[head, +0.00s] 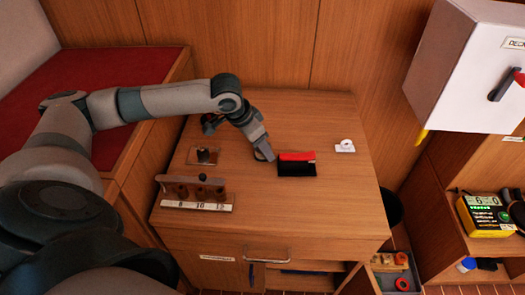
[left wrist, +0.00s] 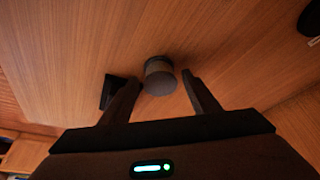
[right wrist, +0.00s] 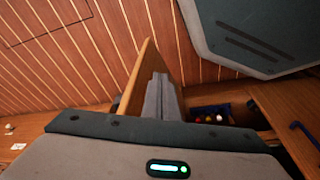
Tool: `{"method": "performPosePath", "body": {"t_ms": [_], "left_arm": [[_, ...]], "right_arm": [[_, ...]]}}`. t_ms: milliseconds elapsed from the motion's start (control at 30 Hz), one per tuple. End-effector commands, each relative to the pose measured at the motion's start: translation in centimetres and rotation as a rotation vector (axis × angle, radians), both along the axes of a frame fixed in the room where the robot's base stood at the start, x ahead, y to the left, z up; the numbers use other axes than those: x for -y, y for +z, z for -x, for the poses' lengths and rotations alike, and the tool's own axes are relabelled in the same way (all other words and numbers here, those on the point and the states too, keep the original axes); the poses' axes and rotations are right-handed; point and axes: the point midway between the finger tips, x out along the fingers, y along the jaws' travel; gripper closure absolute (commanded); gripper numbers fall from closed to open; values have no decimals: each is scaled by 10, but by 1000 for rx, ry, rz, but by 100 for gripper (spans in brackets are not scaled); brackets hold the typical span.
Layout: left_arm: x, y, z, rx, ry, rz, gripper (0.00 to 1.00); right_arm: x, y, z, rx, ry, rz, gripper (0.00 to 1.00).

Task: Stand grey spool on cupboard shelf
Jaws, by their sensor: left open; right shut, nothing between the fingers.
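The grey spool (left wrist: 159,78) is a short dark cylinder on the wooden top, seen in the left wrist view between the fingertips of my left gripper (left wrist: 161,84). The fingers are open, with a gap visible on at least the right side. In the head view my left gripper (head: 263,150) points down at the middle of the top and mostly hides the spool. My right gripper (right wrist: 159,85) is shut and empty in the right wrist view, away from the spool. A white cupboard (head: 460,75) hangs at the upper right; its inside is not visible.
A red-and-black item (head: 297,168) lies right beside the left gripper. A labelled peg rack (head: 195,205), a square plate with a dark peg (head: 204,156) and a white piece (head: 345,146) are on the top. A yellow meter (head: 485,215) stands in the open shelving at right.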

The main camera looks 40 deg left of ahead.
Motion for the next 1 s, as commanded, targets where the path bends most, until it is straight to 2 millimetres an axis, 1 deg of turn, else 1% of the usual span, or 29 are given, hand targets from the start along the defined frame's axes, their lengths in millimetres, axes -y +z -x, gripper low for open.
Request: {"method": "performPosePath", "body": {"t_ms": [133,300,367,400,600,733,867,1000], "left_arm": [[0,0,0,0,0,0,44],[0,0,0,0,0,0,84],[0,0,0,0,0,0,84],[0,0,0,0,0,0,88],[0,1,0,1,0,0,88],[0,6,0,2,0,1,88],[0,17,0,1,0,-1,88],[0,39,-1,3,0,0,88]], "right_arm": [[0,-1,0,-1,0,0,100],[0,-1,0,-1,0,0,100],[0,-1,0,-1,0,0,100],[0,-1,1,-1,0,0,100],[0,-2,0,-1,0,0,100],[0,-1,0,0,0,0,100],[0,-3,-1,3,0,-1,100],[1,-8,1,-3,-1,0,100]]}}
